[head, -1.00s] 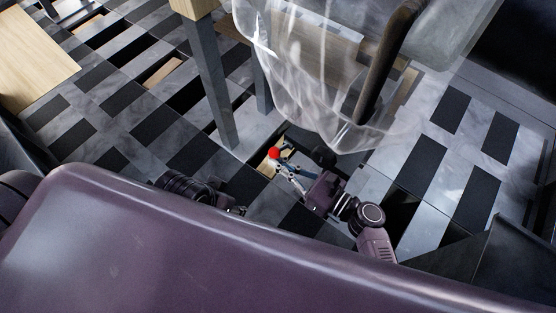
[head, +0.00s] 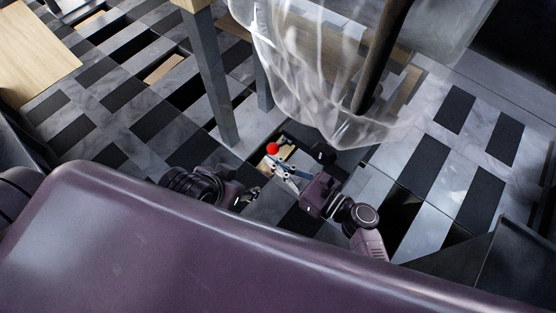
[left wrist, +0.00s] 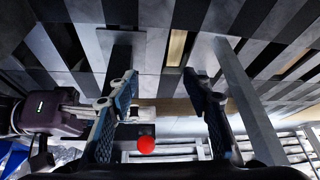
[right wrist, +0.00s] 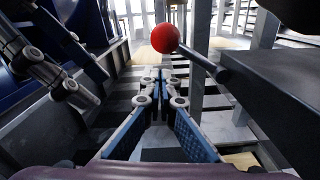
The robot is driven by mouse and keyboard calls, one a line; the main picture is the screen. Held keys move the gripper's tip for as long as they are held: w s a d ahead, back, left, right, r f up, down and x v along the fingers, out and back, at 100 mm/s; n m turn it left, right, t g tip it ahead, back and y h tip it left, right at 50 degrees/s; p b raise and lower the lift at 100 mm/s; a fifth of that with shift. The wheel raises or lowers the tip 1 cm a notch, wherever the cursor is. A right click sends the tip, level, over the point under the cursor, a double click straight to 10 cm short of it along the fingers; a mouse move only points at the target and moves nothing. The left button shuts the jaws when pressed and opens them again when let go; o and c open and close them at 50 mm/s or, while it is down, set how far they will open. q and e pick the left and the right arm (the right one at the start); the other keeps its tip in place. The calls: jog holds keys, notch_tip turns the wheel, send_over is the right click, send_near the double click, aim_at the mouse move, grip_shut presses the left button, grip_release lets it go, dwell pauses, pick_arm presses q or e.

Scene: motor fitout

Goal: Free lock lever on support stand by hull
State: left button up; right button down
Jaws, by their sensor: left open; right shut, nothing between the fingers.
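The lock lever's red ball knob (head: 272,149) shows beside the hanging translucent hull (head: 300,70). In the right wrist view the knob (right wrist: 165,38) sits on a dark rod (right wrist: 205,63) that comes from a dark block (right wrist: 265,80), seemingly part of the stand. My right gripper (head: 279,164) is shut and empty, its tips (right wrist: 160,73) just below the knob in that view; contact cannot be told. My left gripper (head: 253,193) is lower and to the left. It is open and empty in the left wrist view (left wrist: 160,75), with the knob (left wrist: 146,145) showing between its fingers.
A grey post (head: 215,85) stands left of the hull. A wooden top (head: 30,55) is at the far left. The checkered floor (head: 120,120) between them is open. My two grippers are close together, and my right gripper's body (left wrist: 55,113) shows left of my left fingers.

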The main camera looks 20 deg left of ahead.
pick_arm(q)
jog(key=w+d+r+t+b, duration=0.1)
jog(key=w+d+r+t, duration=0.15)
jog(key=w, duration=0.35)
jog(key=s+a+f+g+p, duration=0.1)
jog(key=s+a+f+g, duration=0.2)
jog(key=s, duration=0.6)
jog(key=shift+f+g+p, duration=0.15)
jog(key=shift+g+p, duration=0.25)
jog(key=shift+g, duration=0.05)
pick_arm(e)
jog(key=f+v, duration=0.1)
jog(key=v, duration=0.8)
jog(key=shift+s+d, duration=0.2)
jog(key=shift+s, duration=0.05)
pick_arm(q)
jog(key=shift+w, duration=0.1)
pick_arm(e)
jog(key=shift+f, duration=0.15)
